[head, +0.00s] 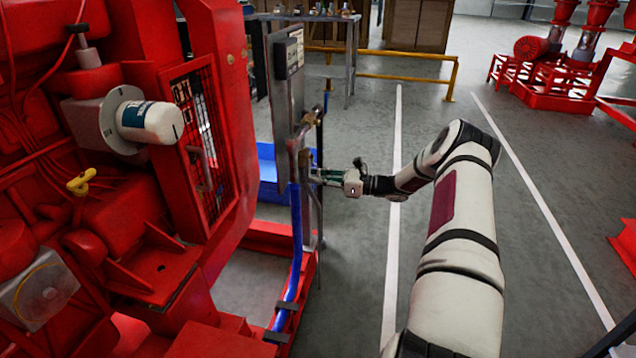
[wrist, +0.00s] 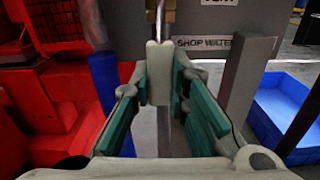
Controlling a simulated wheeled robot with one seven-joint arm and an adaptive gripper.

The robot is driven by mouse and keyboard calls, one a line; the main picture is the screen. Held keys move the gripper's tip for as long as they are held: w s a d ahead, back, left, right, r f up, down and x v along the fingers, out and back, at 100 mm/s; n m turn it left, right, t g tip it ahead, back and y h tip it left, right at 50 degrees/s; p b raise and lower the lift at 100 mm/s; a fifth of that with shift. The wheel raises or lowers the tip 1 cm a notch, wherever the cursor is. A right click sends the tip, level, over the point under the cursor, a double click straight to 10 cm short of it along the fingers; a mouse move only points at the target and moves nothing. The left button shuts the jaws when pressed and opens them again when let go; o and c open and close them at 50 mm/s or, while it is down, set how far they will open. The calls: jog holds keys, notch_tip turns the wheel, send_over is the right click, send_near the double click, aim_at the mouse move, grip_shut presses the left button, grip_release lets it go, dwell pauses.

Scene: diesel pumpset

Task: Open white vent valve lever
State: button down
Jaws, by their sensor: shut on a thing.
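The white vent valve lever (wrist: 158,70) hangs upright in the middle of the wrist view, below a thin metal stem and a brass-coloured fitting (wrist: 168,12). My gripper (wrist: 158,88) is shut on it, with the green-padded fingers on its left and right sides. In the head view my gripper (head: 316,174) reaches left to the piping beside the grey panel (head: 288,85). The lever is too small and covered there to make out.
A blue pipe (head: 294,240) runs down below the valve. The red engine (head: 130,220) fills the left. A blue bin (head: 268,172) lies behind the panel. A "SHOP WATER" label (wrist: 205,43) sits behind the lever. Open floor (head: 350,270) lies to the right.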

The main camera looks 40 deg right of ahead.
jog(key=shift+w+d+n, duration=0.1)
jog(key=shift+d+n, duration=0.05)
jog(key=shift+n, duration=0.15)
jog(key=c, duration=1.5)
grip_release()
jog(key=v, duration=1.2)
